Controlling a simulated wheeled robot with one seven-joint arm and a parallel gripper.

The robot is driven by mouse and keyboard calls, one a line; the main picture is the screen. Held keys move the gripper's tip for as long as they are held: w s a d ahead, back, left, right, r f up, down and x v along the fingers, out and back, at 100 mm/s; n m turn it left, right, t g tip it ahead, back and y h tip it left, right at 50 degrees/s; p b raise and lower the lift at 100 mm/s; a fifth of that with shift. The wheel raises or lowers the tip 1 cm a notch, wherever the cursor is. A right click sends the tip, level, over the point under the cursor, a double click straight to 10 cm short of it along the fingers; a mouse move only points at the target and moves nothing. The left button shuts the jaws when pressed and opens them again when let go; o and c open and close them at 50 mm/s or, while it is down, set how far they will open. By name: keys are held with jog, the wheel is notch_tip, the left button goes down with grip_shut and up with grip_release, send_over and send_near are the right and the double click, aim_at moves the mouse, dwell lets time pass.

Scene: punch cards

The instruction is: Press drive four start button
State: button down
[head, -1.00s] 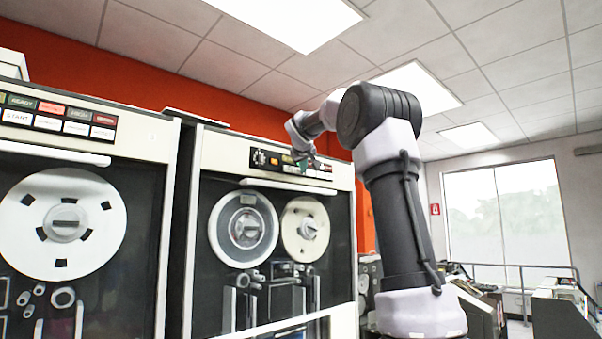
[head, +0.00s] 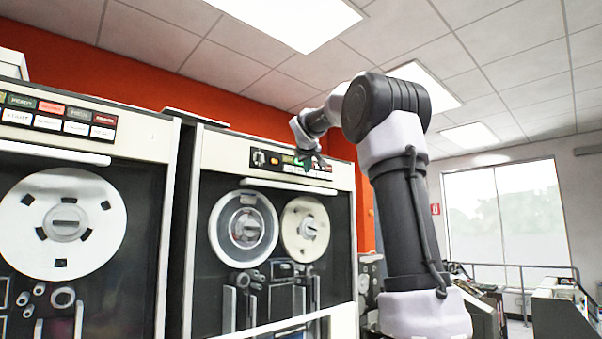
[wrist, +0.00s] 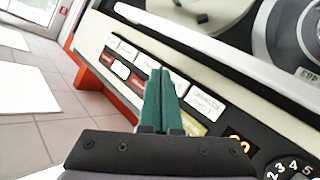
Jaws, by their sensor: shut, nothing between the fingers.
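The right tape drive's control panel (head: 262,158) has a dark strip with a dial, an amber display and small buttons. In the wrist view the strip shows tilted and upside down, with white labelled buttons (wrist: 207,97), a yellow-green one (wrist: 192,124) and the numbered dial (wrist: 290,168). The labels are too blurred to tell which button is start. My gripper (head: 306,160) is at the strip's button area; its green fingers (wrist: 158,72) are shut together, empty, and overlap the button rows. I cannot tell whether the tips touch. The fingers hide part of the strip.
A second tape drive (head: 140,134) stands at left with a similar button panel. Tape reels (head: 243,228) sit below the right drive's panel, under a pale ledge (head: 288,185). A window (head: 500,220) and other equipment are at far right.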

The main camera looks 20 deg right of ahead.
jog(key=s, duration=0.1)
jog(key=s+d, duration=0.1)
jog(key=s, duration=0.2)
jog(key=shift+s+d, duration=0.25)
jog(key=shift+d, duration=0.05)
dwell(0.6)
jog(key=s+a+f+m+g+y, duration=0.1)
jog(key=s+a+f+g+y, duration=0.1)
jog(key=s+a+f, duration=0.4)
jog(key=s+a+f+m+g+y, duration=0.2)
jog(key=s+a+f, duration=0.4)
jog(key=s+f, duration=1)
jog(key=s+a+f+m+g+y, duration=0.2)
jog(key=s+a+f+y, duration=0.2)
jog(key=s+f, duration=0.8)
jog(key=shift+s+a, duration=0.3)
jog(key=shift+a, duration=0.75)
